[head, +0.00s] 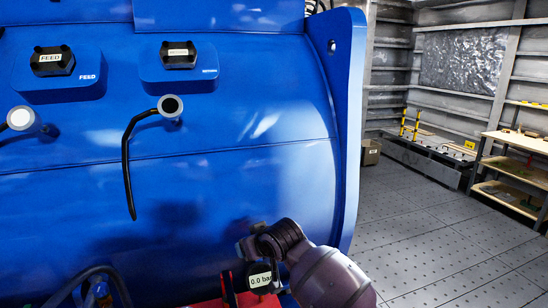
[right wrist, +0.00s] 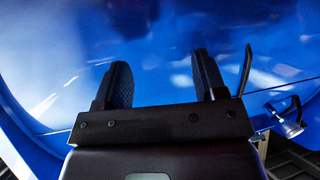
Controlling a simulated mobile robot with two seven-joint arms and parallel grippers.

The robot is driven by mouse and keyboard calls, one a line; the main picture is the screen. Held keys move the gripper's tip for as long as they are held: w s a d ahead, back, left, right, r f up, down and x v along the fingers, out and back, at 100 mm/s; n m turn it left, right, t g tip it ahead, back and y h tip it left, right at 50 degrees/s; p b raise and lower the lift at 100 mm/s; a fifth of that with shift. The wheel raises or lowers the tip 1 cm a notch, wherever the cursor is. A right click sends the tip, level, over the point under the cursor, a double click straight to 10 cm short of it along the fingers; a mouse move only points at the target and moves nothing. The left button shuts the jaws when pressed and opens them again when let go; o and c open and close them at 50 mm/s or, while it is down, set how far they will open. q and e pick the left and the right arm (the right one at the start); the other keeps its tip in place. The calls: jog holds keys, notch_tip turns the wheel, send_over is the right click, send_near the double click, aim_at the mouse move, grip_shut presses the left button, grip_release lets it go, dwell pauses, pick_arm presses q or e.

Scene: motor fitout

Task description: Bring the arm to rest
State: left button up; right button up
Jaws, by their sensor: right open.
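My right arm (head: 328,278) comes up from the bottom of the head view, in front of the blue motor housing (head: 230,185). Its right gripper is near the housing's lower right part. In the right wrist view the right gripper (right wrist: 160,88) is open, with its two dark fingers apart and nothing between them. The blue curved surface (right wrist: 150,35) lies beyond the fingertips; I cannot tell the exact gap. My left arm and gripper do not show.
Two capped boxes, one marked FEED (head: 58,72), sit on the housing. A gauge reading 0.0 bar (head: 260,280) is close to my right arm. Shelves (head: 515,165) stand at right; the floor (head: 430,235) between is clear.

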jog(key=s+d+f+m+t+h, duration=0.1)
jog(key=s+d+f+t, duration=0.15)
jog(key=s+d, duration=0.35)
jog(key=s+d+f+m+t+b, duration=0.15)
jog(key=s+d+f, duration=0.25)
jog(key=d, duration=0.5)
jog(key=s+d+f+m+t+h, duration=0.1)
jog(key=s+d+f+t, duration=0.3)
jog(key=d, duration=0.3)
jog(key=s+d+f+g+h, duration=0.1)
jog(key=s+d+f, duration=0.2)
jog(key=s, duration=0.4)
jog(key=s+d+f+m+g+h, duration=0.1)
jog(key=s+d+f+g, duration=0.1)
jog(key=s+d+f, duration=0.2)
jog(key=s+d+f+m+g+h, duration=0.1)
jog(key=s+d+f+h, duration=0.1)
jog(key=s+d+f, duration=0.2)
jog(key=s+f, duration=0.3)
jog(key=s, duration=0.4)
jog(key=shift+f+g+b, duration=0.2)
jog(key=shift+g+b, duration=0.2)
